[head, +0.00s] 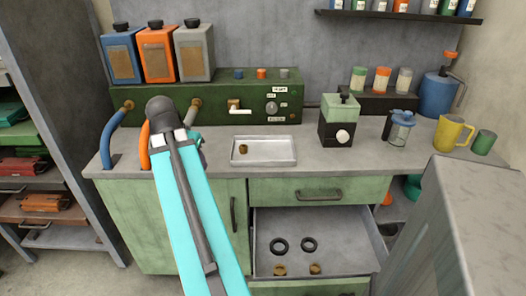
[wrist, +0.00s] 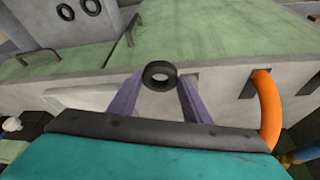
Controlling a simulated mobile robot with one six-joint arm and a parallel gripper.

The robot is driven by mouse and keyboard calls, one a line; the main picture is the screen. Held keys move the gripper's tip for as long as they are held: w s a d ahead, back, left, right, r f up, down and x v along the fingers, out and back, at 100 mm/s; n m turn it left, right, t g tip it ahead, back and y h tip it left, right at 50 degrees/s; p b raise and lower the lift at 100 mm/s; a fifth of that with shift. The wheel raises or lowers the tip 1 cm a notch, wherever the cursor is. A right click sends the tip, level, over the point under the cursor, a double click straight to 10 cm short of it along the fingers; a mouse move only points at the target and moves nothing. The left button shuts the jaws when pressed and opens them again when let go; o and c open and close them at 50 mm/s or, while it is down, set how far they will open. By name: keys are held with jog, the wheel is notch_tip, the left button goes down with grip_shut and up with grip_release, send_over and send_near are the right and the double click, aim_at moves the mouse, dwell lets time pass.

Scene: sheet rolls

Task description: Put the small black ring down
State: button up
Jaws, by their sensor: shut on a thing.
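In the wrist view my gripper (wrist: 160,86) is shut on a small black ring (wrist: 160,66), which sits between the tips of its two purple fingers. The ring is held above the grey worktop. In the head view my arm hides the held ring and most of the gripper. Two other black rings, a left one (head: 279,245) and a right one (head: 308,244), lie in the open drawer (head: 340,222). Two brass rings (head: 280,270) (head: 315,268) are in front of them.
A shallow metal tray (head: 282,162) on the worktop (head: 220,160) holds a brass piece (head: 243,149). A green machine (head: 215,103) with hoses stands behind my gripper. A mint-and-black box (head: 339,120) stands right of the tray. Bare worktop lies around the tray.

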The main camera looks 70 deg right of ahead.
jog(key=s+d+m+g+p, duration=0.1)
jog(key=s+d+m, duration=0.2)
jog(key=s, duration=0.5)
jog(key=s+d+m+g+p, duration=0.1)
jog(key=s+d+m, duration=0.2)
jog(key=s, duration=0.6)
jog(key=s+d+r+m+g+y+p, duration=0.1)
jog(key=s+d+m, duration=0.2)
jog(key=s, duration=0.5)
jog(key=shift+s+d, duration=0.15)
jog(key=shift+d, duration=0.15)
jog(key=shift+d+r+p, duration=0.1)
jog(key=shift+r+p, duration=0.05)
jog(key=shift+p, duration=0.4)
jog(key=w+d+p, duration=0.1)
jog(key=p, duration=0.3)
jog(key=p, duration=0.5)
jog(key=shift+w+d, duration=0.4)
jog(key=p, duration=0.3)
send_over(260, 153)
jog(key=shift+a+f, duration=0.1)
jog(key=shift+f, duration=0.7)
jog(key=shift+w, duration=0.1)
